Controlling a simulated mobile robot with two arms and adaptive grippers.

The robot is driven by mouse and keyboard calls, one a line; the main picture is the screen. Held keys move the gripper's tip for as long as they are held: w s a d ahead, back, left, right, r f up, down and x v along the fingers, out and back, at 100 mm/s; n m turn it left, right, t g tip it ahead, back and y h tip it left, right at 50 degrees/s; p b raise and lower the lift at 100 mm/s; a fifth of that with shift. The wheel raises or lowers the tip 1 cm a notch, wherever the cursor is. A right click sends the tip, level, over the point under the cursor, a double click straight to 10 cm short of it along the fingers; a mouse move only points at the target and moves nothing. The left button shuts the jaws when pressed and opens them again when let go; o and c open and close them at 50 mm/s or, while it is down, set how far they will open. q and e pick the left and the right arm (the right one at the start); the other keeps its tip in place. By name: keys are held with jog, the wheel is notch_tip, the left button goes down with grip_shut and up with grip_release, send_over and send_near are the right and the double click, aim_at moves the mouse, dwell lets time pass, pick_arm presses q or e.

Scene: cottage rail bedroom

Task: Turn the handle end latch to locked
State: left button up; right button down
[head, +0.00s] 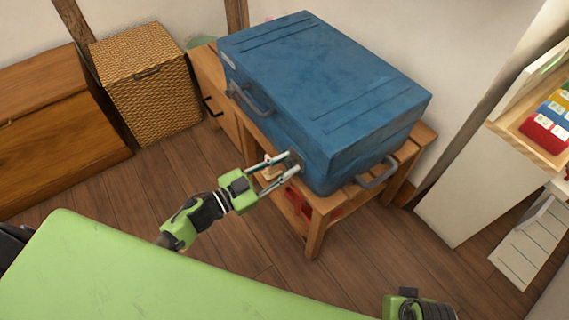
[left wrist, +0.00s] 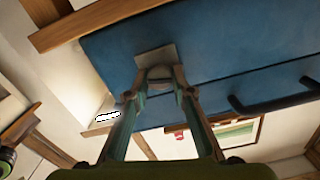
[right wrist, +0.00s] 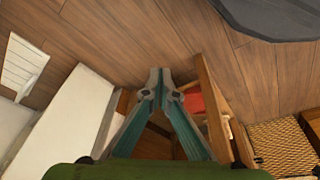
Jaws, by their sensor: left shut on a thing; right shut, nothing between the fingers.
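A large blue case (head: 330,90) lies shut on a wooden bench (head: 318,212). A grey metal latch (head: 294,160) sits on its front face near the right-hand corner, close to the end with a side handle (head: 376,173). My left gripper (head: 287,167) is shut on this latch. In the left wrist view the fingertips (left wrist: 160,72) close around the latch's knob, in front of its grey plate (left wrist: 154,57). The fingers partly cover the latch, so I cannot tell its exact turn. My right gripper (right wrist: 160,82) is shut and empty, away from the case.
Another handle (head: 250,100) is on the case's front face, left of the latch. A wicker basket (head: 148,85) and wooden chest (head: 55,130) stand left. A shelf with coloured blocks (head: 545,125) is at right. Open plank floor (head: 130,185) lies in front of the bench.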

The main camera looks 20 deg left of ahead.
pick_arm(q)
jog(key=m, duration=0.2)
jog(key=shift+m, duration=0.4)
jog(key=m, duration=0.2)
jog(key=shift+m, duration=0.4)
jog(key=shift+f+m, duration=0.1)
jog(key=shift+m, duration=0.7)
jog(key=m, duration=0.2)
jog(key=shift+s+d+m, duration=0.1)
jog(key=shift+m, duration=0.3)
jog(key=shift+f+m+b, duration=0.1)
jog(key=shift+m+b, duration=0.2)
jog(key=shift+m, duration=0.1)
jog(key=shift+m+b, duration=0.5)
jog(key=shift+m, duration=1.7)
pick_arm(e)
jog(key=shift+w+v, duration=0.2)
jog(key=shift+v, duration=1)
jog(key=shift+w+v, duration=0.15)
jog(key=shift+v, duration=1.05)
jog(key=shift+r, duration=0.2)
